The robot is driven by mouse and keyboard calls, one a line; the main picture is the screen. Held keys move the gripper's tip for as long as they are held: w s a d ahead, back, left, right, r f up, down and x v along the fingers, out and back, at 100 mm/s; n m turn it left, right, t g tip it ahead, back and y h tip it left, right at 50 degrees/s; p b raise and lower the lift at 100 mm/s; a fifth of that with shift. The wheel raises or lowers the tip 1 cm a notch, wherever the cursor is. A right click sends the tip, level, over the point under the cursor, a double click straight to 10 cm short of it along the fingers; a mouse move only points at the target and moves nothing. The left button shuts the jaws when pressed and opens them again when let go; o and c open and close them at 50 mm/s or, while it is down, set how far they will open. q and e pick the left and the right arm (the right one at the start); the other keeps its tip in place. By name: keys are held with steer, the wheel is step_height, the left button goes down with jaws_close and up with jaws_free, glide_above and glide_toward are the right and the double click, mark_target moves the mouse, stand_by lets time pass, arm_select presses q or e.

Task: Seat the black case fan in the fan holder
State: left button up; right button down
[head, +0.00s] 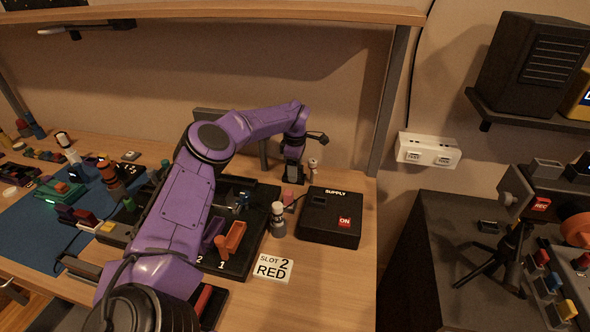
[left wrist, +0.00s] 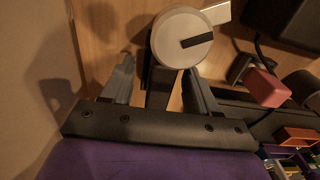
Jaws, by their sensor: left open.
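My left gripper (head: 292,176) reaches down at the back of the wooden table, behind the black board. In the left wrist view its two fingers (left wrist: 158,72) are spread, with nothing clamped between them. A pale round-topped piece with a black bar (left wrist: 182,38) lies just beyond the fingertips. A dark upright strip (left wrist: 158,88) shows between the fingers; I cannot tell what it is. I cannot clearly make out the black case fan or the fan holder in either view. My left arm hides part of the black board (head: 240,262). My right gripper is out of view.
A pink block (left wrist: 265,88) is near the gripper. An orange tray (head: 230,238) sits on the board. A blue mat (head: 40,230) with many small parts is left.

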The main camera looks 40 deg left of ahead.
arm_select(q)
step_height(320, 180, up, 10)
steer(key=shift+r+b, duration=0.2)
steer(key=shift+b, duration=0.35)
